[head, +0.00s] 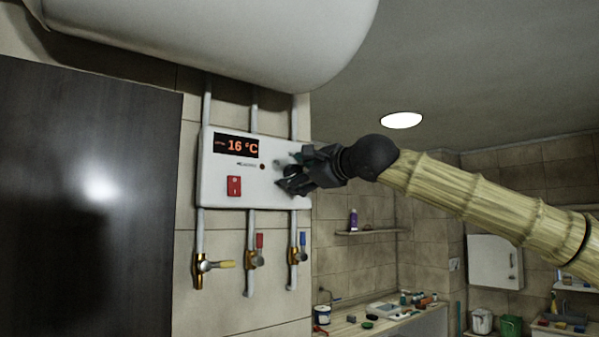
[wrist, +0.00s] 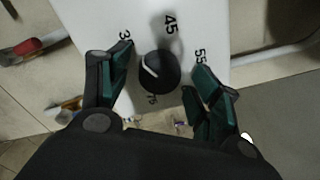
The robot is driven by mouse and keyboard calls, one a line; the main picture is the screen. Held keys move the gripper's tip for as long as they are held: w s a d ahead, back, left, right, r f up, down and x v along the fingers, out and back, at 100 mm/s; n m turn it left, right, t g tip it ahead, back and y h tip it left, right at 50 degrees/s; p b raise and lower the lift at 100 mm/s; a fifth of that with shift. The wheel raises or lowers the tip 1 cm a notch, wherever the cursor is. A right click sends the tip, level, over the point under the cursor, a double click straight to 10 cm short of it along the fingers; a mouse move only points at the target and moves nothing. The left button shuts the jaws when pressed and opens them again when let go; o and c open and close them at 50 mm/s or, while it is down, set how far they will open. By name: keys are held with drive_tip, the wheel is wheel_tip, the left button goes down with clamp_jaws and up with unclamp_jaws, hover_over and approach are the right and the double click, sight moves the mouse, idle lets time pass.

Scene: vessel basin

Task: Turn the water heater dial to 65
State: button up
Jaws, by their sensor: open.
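The white water heater control box (head: 215,180) hangs on the tiled wall in the head view. Its display (head: 236,145) reads 16 °C in orange. In the wrist view, the black round dial (wrist: 160,72) stands out from the white panel (wrist: 95,15), with 45 and 55 readable and other numbers partly hidden. A white mark shows on the dial's left part. My gripper (head: 286,172) is open at the box's right side, hiding the dial in the head view. In the wrist view, its green-padded fingers (wrist: 162,56) are on either side of the dial, with visible gaps.
A red switch (head: 234,186) sits on the box's left part. Pipes with yellow, red and blue valve handles (head: 260,241) hang below it. A white tank (head: 210,35) is above. A dark panel (head: 85,200) stands at left. The room at right has open space.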

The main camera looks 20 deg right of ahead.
drive_tip(key=c, duration=1)
